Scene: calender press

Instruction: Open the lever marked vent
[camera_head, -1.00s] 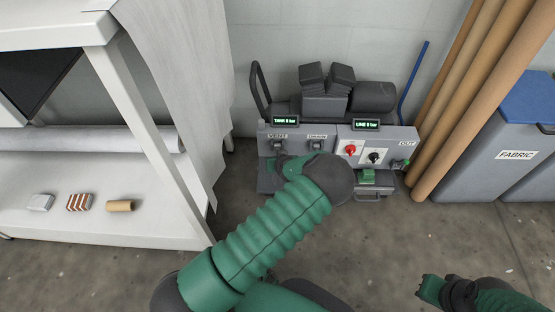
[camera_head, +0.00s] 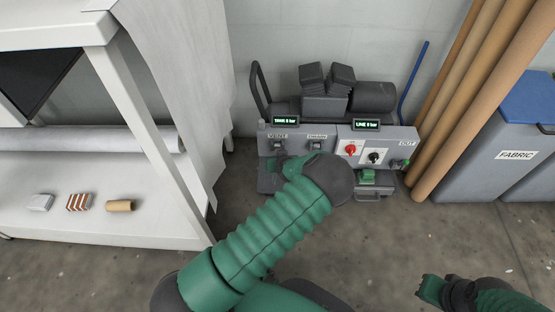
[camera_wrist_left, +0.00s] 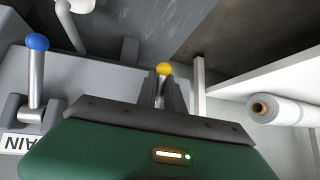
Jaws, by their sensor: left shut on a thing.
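The grey press unit (camera_head: 300,133) stands on the floor by the wall, with a VENT label (camera_head: 277,136) on its left front. My left gripper (camera_head: 283,161) is at the panel below that label, largely hidden by my arm. In the left wrist view, the yellow-knobbed lever (camera_wrist_left: 163,69) stands between the fingers of my left gripper (camera_wrist_left: 160,92), which is shut on its stem. The blue-knobbed lever (camera_wrist_left: 37,62) beside the DRAIN label (camera_wrist_left: 17,143) is apart from the gripper. My right gripper (camera_head: 432,288) is at the lower right, away from the unit; its jaw opening is unclear.
Two displays read TANK and LINE, each 8 bar. A red knob (camera_head: 351,149) and a black knob (camera_head: 375,157) sit on the right panel. A white table (camera_head: 130,130) stands left, brown rolls (camera_head: 480,95) and a FABRIC bin (camera_head: 490,170) right. Floor in front is open.

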